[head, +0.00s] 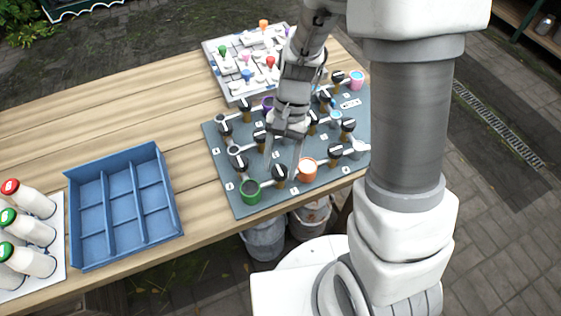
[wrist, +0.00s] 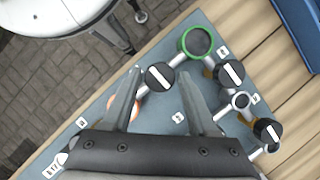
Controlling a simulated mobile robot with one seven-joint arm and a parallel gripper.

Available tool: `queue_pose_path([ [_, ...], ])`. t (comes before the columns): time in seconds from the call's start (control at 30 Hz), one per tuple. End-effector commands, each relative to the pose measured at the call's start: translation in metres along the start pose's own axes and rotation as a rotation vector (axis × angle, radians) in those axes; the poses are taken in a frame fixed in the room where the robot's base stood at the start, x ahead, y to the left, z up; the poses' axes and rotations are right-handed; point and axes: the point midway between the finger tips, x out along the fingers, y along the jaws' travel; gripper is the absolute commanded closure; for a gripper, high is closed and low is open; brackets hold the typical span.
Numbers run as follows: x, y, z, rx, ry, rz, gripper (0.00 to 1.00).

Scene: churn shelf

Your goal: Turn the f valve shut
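A grey-blue valve board (head: 222,150) lies on the wooden table and carries several black knobs with white stripes, on light pipes. The small letter labels are too blurred to read, so I cannot tell which knob is f. My gripper (head: 284,168) points down over the board's near edge, its fingers open. One black knob (wrist: 160,76) sits between the fingertips in the wrist view, with a visible gap at the sides; it also shows in the head view (head: 280,173). Its pipe runs between a green-rimmed cup (wrist: 197,40) and an orange cup (head: 307,169), which the left finger partly hides in the wrist view.
Other knobs (wrist: 231,73) and (wrist: 267,131) stand close by on the board. A second board (head: 215,60) with coloured pegs lies behind. A blue divided tray (head: 160,160) and bottles (head: 30,230) with red and green caps stand left. Bare tabletop lies between tray and board.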

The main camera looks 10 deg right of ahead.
Motion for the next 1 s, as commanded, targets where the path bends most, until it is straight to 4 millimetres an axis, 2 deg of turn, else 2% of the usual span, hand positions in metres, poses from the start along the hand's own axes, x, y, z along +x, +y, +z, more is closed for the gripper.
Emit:
queue_pose_path([
  [0.03,0.000,0.000,0.000,0.000,0.000,0.000,0.30],
  [0.07,0.000,0.000,0.000,0.000,0.000,0.000,0.25],
  [0.1,0.000,0.000,0.000,-0.001,-0.001,0.000,0.23],
  [0.37,-0.001,0.000,0.000,-0.002,-0.001,0.001,0.23],
  [0.47,-0.007,0.000,0.000,-0.002,0.000,0.000,0.23],
  [0.67,-0.043,-0.001,0.000,-0.003,0.004,-0.003,0.23],
  [1.0,-0.126,0.000,0.000,-0.001,0.003,-0.002,0.23],
])
